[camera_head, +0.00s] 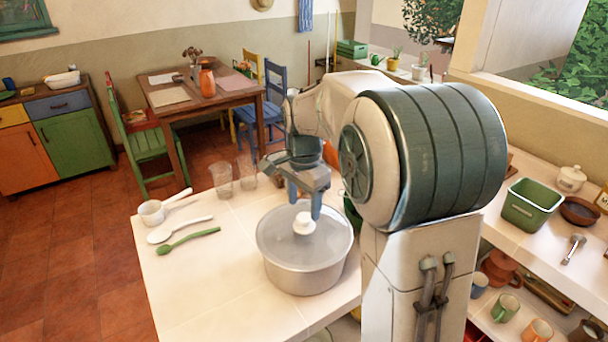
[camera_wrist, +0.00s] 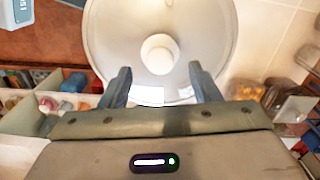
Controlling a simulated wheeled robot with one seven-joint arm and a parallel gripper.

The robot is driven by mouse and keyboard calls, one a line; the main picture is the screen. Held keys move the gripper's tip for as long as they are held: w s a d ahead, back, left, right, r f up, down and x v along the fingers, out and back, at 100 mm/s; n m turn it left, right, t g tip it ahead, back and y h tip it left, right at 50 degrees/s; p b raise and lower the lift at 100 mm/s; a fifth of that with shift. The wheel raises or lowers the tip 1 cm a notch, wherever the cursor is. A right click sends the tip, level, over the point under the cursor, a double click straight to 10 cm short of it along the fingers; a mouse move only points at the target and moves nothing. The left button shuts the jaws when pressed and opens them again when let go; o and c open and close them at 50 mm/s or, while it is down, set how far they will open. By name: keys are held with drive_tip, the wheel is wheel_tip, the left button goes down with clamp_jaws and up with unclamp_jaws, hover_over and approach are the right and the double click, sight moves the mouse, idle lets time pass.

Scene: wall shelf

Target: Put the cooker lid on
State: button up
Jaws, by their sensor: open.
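The cooker pot (camera_head: 305,282) is a round, pale grey pot standing on the white tiled counter. Its round grey lid (camera_head: 275,237) lies over the pot's mouth and looks level; I cannot tell whether it is fully seated all round. A white knob (camera_head: 304,224) stands at the lid's middle. In the wrist view the lid (camera_wrist: 112,35) fills the top middle, with the knob (camera_wrist: 158,52) near its centre. My gripper (camera_head: 305,207) is over the lid, fingers pointing down by the knob. My gripper (camera_wrist: 160,72) is open and its fingers are apart from the knob.
Two clear glasses (camera_head: 222,180) stand behind the pot. A green bin (camera_head: 531,205) is on the right shelf. The counter's front left is clear.

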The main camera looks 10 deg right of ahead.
wheel_tip(320, 180, up, 11)
idle(0.3)
drive_tip(key=shift+s, duration=0.1)
idle(0.5)
drive_tip(key=s+f+n+t, duration=0.1)
drive_tip(key=s+f+n, duration=0.4)
drive_tip(key=s, duration=0.5)
drive_tip(key=s+f+n+t, duration=0.2)
drive_tip(key=s+f+n, duration=0.4)
drive_tip(key=s, duration=0.5)
drive_tip(key=shift+n, duration=0.7)
